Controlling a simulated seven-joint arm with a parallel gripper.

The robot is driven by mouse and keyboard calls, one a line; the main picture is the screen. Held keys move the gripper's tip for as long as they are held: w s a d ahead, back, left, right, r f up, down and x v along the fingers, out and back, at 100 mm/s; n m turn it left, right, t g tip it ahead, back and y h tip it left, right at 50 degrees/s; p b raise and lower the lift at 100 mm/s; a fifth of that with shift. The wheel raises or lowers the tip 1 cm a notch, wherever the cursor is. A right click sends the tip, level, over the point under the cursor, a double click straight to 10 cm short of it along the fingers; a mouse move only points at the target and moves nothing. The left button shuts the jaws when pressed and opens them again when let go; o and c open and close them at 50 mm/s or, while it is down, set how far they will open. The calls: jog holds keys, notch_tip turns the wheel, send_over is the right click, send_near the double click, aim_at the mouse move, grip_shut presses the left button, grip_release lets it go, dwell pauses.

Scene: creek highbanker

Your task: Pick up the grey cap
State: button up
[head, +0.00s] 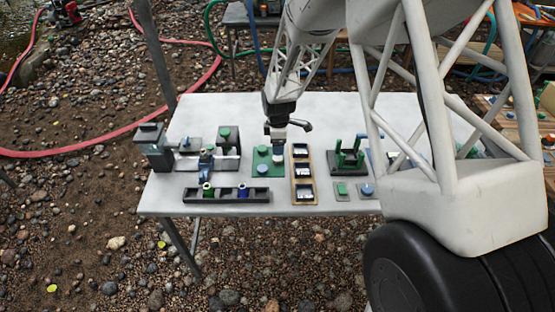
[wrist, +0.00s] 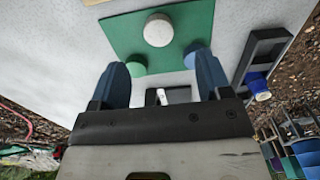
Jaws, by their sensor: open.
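A pale grey round cap (wrist: 158,30) stands on a green board (wrist: 120,28) in the wrist view. A green cap (wrist: 133,67) and a blue cap (wrist: 191,56) are on the same board, closer to my fingers. My gripper (wrist: 158,62) is open and empty, with the grey cap ahead of the gap between its blue fingers and apart from them. The right finger partly hides the blue cap. In the head view, my gripper (head: 276,136) is over the far right part of the green board (head: 274,174).
On the white table (head: 330,108), a wooden-framed tray (head: 303,199) is right of the board. A black rack (head: 228,196) with coloured spools is front left, with dark fixtures (head: 152,146) behind. A green fixture (head: 349,158) stands farther right. The table's back is clear.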

aim_at(277, 158)
jog(key=shift+f, duration=1.1)
jog(key=shift+w+a+f, duration=0.1)
jog(key=shift+f, duration=2.5)
jog(key=c, duration=1)
